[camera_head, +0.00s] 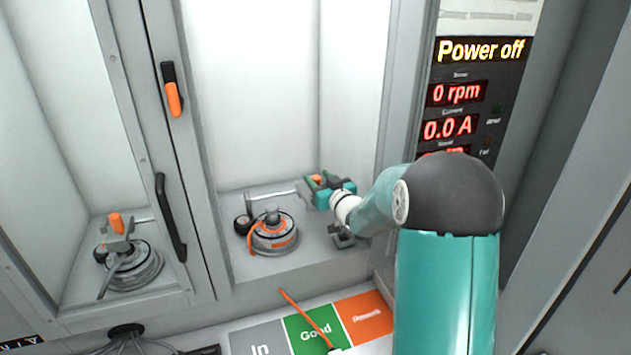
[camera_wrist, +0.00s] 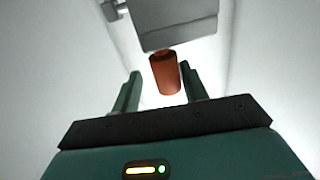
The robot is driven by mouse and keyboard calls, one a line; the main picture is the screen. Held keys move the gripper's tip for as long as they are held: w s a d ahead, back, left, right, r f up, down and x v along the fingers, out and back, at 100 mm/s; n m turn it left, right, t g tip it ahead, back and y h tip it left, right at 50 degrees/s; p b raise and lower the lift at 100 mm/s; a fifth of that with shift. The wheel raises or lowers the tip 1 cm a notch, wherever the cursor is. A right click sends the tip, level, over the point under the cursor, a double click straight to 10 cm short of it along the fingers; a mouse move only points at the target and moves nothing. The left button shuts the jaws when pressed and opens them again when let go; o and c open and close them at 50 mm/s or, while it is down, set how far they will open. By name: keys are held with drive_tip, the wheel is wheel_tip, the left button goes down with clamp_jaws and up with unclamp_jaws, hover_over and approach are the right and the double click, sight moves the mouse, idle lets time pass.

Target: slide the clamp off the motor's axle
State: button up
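The round grey hub motor (camera_head: 275,236) with orange markings sits on the floor of the right-hand compartment. Its axle (camera_head: 272,213) shows as a short grey stub on top. My teal gripper (camera_head: 325,188) is right of and above the motor. In the wrist view, an orange handle (camera_wrist: 165,73) on a grey block (camera_wrist: 178,25), which looks like the clamp, lies between my gripper's fingers (camera_wrist: 160,85). The fingers are open, with a clear gap on the handle's left. A small orange patch shows at the gripper in the head view. Whether the clamp touches the axle cannot be told.
A dark grey bracket-like part (camera_head: 342,237) is below my wrist. A second motor (camera_head: 135,268) with an orange-handled clamp stands behind the left door. A black door handle (camera_head: 171,218) juts out. Coloured labels (camera_head: 312,333) lie in front. The display (camera_head: 478,50) reads "Power off".

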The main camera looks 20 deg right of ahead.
drive_tip(key=shift+a, duration=0.25)
drive_tip(key=s+d, duration=0.2)
drive_tip(key=s, duration=1.1)
drive_tip(key=shift+s, duration=0.35)
drive_tip(key=s+a+r+g+h, duration=0.1)
drive_tip(key=s+a+g, duration=0.3)
drive_tip(key=s, duration=0.5)
drive_tip(key=s+a+r+m+g+h, duration=0.1)
drive_tip(key=s+a+g, duration=0.3)
drive_tip(key=s, duration=0.5)
drive_tip(key=s+a+r+g, duration=0.2)
drive_tip(key=s+a+g, duration=0.2)
drive_tip(key=s, duration=0.5)
drive_tip(key=shift+s+a+r+m+h, duration=0.2)
drive_tip(key=shift+a+r+m+h, duration=0.15)
drive_tip(key=shift+a, duration=0.65)
